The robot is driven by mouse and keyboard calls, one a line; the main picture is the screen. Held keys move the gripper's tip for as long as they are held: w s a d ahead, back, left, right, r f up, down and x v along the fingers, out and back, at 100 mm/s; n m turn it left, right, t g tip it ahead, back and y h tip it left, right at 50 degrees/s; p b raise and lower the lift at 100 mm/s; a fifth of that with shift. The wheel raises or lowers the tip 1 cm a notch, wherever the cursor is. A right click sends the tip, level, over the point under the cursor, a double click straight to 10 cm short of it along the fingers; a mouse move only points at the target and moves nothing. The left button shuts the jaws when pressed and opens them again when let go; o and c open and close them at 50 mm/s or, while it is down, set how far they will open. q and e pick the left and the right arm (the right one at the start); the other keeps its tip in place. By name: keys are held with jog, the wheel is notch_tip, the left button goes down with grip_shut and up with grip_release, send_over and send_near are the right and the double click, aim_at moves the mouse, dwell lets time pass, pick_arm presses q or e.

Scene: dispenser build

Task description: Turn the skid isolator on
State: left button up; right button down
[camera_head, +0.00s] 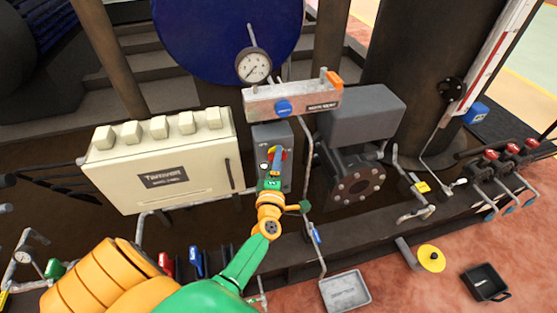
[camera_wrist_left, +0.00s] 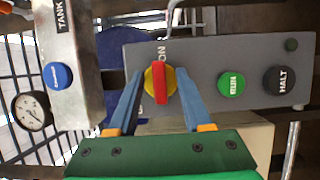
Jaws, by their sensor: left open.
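The skid isolator is a red rotary handle on a yellow disc (camera_wrist_left: 160,85), set on a grey control box (camera_wrist_left: 215,60). The handle stands upright in the left wrist view, with lettering that reads ON beside its top end. My left gripper (camera_wrist_left: 159,78) is open, one blue finger on each side of the handle, with gaps showing between. In the head view my left gripper (camera_head: 276,160) is in front of the grey box (camera_head: 285,135) and hides much of the handle. My right gripper is not in view.
The same box carries a green RUN button (camera_wrist_left: 231,85) and a black HALT button (camera_wrist_left: 279,81). A cream cabinet (camera_head: 190,165) stands left of the box. Above are a gauge (camera_head: 254,66) and a block with a blue knob (camera_head: 284,108). A grey pump (camera_head: 362,115) is on the right.

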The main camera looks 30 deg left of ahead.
pick_arm(q)
jog(key=v, duration=0.7)
jog(key=s+d+f+m+g+h, duration=0.2)
jog(key=d+f+m+h, duration=0.45)
jog(key=f+m, duration=0.35)
jog(key=s+d+f+m+g+h, duration=0.1)
jog(key=s+d+f+m+g, duration=0.15)
jog(key=s+f+m, duration=0.4)
jog(key=s+d+f+m+g+h, duration=0.1)
jog(key=s+d+f+g+h, duration=0.2)
jog(key=f, duration=0.6)
jog(key=s+a+f+m+g, duration=0.1)
jog(key=s+f+m+g, duration=0.1)
jog(key=s, duration=0.5)
jog(key=s+a+f+m+g+y, duration=0.1)
jog(key=s+a+f+m+g, duration=0.1)
jog(key=s, duration=0.5)
jog(key=s+a+f+m+g+y, duration=0.1)
jog(key=s+f+m+g, duration=0.2)
jog(key=s, duration=0.4)
notch_tip(320, 180, down, 2)
jog(key=shift+s+a+f+m, duration=0.1)
jog(key=shift+s+a+m, duration=0.25)
jog(key=shift+m, duration=0.4)
jog(key=shift+g, duration=0.25)
